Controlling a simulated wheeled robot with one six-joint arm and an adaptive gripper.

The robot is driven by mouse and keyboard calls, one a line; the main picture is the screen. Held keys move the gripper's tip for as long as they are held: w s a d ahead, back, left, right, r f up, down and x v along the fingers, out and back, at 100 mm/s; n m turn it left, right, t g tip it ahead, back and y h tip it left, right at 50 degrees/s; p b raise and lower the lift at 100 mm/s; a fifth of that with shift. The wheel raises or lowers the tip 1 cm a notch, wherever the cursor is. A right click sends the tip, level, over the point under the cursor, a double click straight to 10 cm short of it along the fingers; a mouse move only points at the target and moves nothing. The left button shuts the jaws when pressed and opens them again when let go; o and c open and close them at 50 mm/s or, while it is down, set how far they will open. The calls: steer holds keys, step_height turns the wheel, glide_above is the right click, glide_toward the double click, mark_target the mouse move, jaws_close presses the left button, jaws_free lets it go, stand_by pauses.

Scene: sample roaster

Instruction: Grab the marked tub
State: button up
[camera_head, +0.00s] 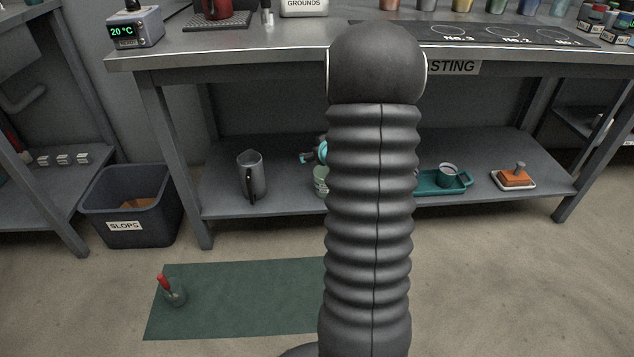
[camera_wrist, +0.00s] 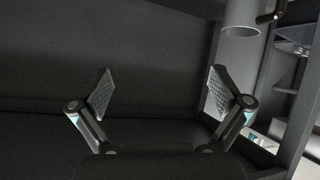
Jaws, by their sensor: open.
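My gripper (camera_wrist: 160,92) is open in the wrist view, with nothing between its two fingers. In the head view my arm hides most of it; a teal-and-black part of it shows just left of the arm, over the lower shelf. I cannot tell which thing is the marked tub. Several coloured tubs (camera_head: 463,5) stand at the back of the bench top, cut by the picture's upper edge. Small dark labelled containers (camera_head: 597,22) stand at the right end. A pale green jar (camera_head: 320,182) on the lower shelf is partly hidden behind my arm.
The lower shelf (camera_head: 290,195) holds a grey pitcher (camera_head: 252,175), a teal tray (camera_head: 461,181) with a cup, and an orange block (camera_head: 514,178) on a dish. A slops bin (camera_head: 130,206) stands left. A green mat (camera_head: 240,310) with a red-handled item lies on the floor.

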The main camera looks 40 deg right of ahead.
steer(key=d+f+t+b, duration=0.1)
steer(key=d+f, duration=0.5)
steer(key=f, duration=0.5)
steer(key=t+y+b, duration=0.1)
steer(key=t+y, duration=0.1)
glide_toward(321, 173)
steer(key=shift+m, duration=0.3)
steer(key=shift+x, duration=2.95)
steer(key=shift+a, duration=0.15)
steer(key=c, duration=1)
